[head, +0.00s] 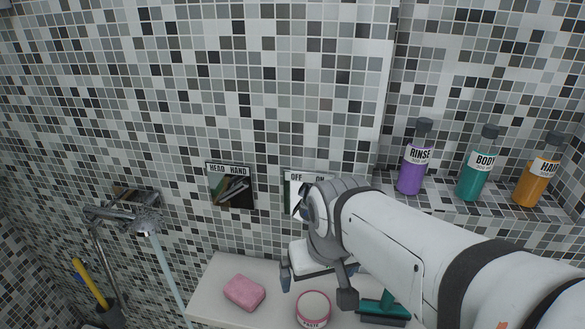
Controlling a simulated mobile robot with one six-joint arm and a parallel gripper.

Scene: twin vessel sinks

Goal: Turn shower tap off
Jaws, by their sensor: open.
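The shower tap plate (296,179), labelled OFF and ON, is on the tiled wall in the middle of the head view. My arm covers most of its right and lower parts, so its lever position cannot be told. My gripper (316,288) is in front of and below this plate, over the white ledge. Its two fingers are spread apart, with nothing seen held between them. A hand shower (146,225) hangs at the left on a chrome holder, and a pale stream of water (168,272) runs down from it.
A HEAD/HAND plate (231,170) with a chrome lever is left of the tap plate. A pink soap (244,292), a round jar (313,308) and a teal squeegee (385,306) are on the ledge (207,287). Purple (411,178), teal (474,182) and orange (536,183) bottles stand right.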

